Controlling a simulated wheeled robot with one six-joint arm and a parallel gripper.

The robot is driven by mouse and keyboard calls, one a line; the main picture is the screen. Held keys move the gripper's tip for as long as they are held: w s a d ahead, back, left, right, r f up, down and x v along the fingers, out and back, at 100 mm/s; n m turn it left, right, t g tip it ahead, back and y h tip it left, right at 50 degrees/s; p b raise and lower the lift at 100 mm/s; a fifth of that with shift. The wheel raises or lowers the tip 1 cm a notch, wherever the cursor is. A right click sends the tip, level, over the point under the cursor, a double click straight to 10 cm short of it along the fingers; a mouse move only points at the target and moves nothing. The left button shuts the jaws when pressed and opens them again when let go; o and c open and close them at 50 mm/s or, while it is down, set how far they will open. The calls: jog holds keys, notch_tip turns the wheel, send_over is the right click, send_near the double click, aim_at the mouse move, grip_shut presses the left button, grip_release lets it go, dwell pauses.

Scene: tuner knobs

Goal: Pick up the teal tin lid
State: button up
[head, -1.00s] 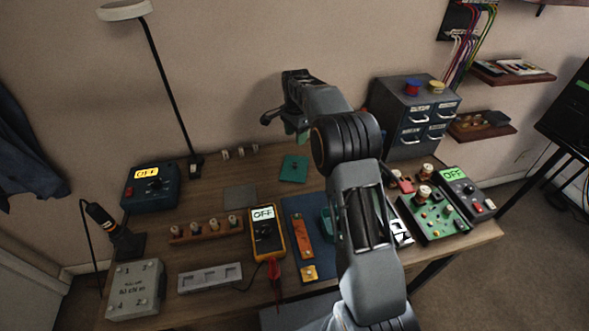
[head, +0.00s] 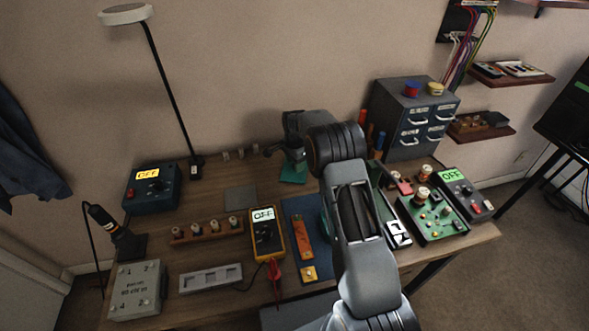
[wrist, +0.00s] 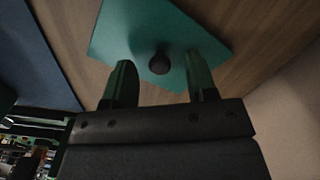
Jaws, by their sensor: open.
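The teal tin lid (head: 291,178) lies flat on the wooden table near its back edge, partly hidden by my gripper (head: 293,160). In the wrist view the lid (wrist: 128,28) is a flat teal square with a round dark knob (wrist: 159,63) on it. My gripper (wrist: 160,78) is open and empty, with its two green fingers apart on the left and right of the knob. The fingertips overlap the near part of the lid in the picture. I cannot tell whether they touch it.
A grey square plate (head: 240,198) lies left of the lid. A blue mat (head: 296,213) and yellow multimeter (head: 265,234) are nearer. A grey drawer cabinet (head: 394,112) stands at the back right, a green circuit board (head: 431,216) in front. The wall is close behind.

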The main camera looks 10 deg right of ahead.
jog(key=shift+f, duration=0.55)
jog(key=shift+c, duration=0.4)
grip_shut()
